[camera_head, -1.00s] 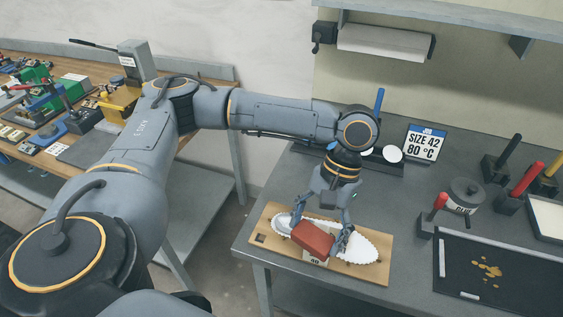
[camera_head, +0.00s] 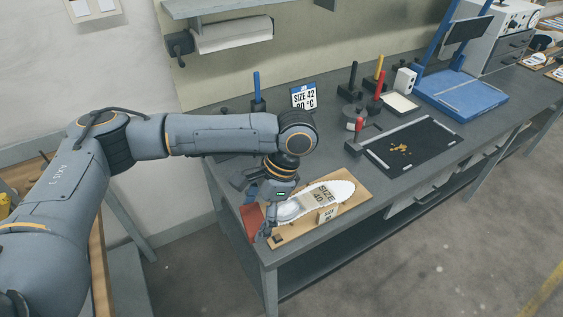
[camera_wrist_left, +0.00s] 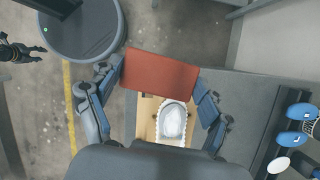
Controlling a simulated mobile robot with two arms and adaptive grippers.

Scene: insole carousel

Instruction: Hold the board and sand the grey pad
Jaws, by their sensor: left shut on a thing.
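A wooden board (camera_head: 300,229) lies near the front left corner of the grey bench. It carries a white insole (camera_head: 341,189) with a serrated edge and a "SIZE 40" marking. The grey pad (camera_head: 288,210) is at the insole's near left end; it also shows in the left wrist view (camera_wrist_left: 173,121). My left gripper (camera_head: 256,222) is shut on a red block (camera_head: 248,222), beside the board's left end. The left wrist view shows the block (camera_wrist_left: 160,73) between the fingers, apart from the pad. A dark claw-like shape (camera_wrist_left: 15,48), possibly my right gripper, is at the picture's left edge.
A small "SIZE 40" tag block (camera_head: 328,214) stands at the board's front edge. A black mat (camera_head: 425,155) with tan crumbs lies to the right. Upright handled tools, a pot and a "SIZE 42 80 °C" sign (camera_head: 304,96) stand behind. Bench surface between board and mat is clear.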

